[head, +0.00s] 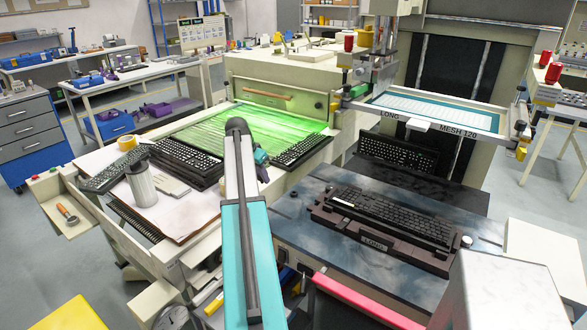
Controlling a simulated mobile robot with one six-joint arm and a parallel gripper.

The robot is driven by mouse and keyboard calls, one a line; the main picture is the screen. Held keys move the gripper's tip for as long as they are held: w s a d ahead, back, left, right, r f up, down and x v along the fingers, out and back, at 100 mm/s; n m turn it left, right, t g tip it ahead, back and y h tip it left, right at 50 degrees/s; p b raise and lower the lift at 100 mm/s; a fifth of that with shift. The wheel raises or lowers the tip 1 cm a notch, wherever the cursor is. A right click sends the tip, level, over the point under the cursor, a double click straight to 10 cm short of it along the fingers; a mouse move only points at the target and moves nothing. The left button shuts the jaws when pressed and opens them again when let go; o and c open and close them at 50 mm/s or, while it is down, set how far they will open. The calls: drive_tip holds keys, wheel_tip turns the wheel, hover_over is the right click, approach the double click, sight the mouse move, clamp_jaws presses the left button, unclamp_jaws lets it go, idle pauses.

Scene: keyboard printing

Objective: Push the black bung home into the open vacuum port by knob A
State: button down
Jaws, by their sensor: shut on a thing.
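My arm rises through the middle of the view. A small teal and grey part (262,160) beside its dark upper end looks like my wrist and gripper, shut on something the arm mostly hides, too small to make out. It appears over the right side of the white work table, left of the dark printing table (300,225). A small dark round piece (295,194) sits at that table's left edge. A light round knob (467,241) is at its right. I cannot read which is knob A. I cannot make out the black bung or the open vacuum port.
A teal-framed screen marked MESH 120 (460,133) hangs above and behind. A grey cylinder (140,185) and keyboards stand on the left work table. A pink-red bar (365,303) crosses the front.

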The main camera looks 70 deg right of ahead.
drive_tip(key=s+d+m+g+p, duration=0.1)
drive_tip(key=s+d+m, duration=0.2)
drive_tip(key=s+d, duration=0.3)
drive_tip(key=s, duration=0.4)
drive_tip(key=shift+s+d+r, duration=0.15)
drive_tip(key=shift+s+d, duration=0.2)
drive_tip(key=shift+f, duration=0.2)
drive_tip(key=shift+f+b, duration=0.95)
drive_tip(key=shift+f, duration=1.55)
drive_tip(key=shift+f+b, duration=0.4)
drive_tip(key=shift+f, duration=0.3)
idle(0.8)
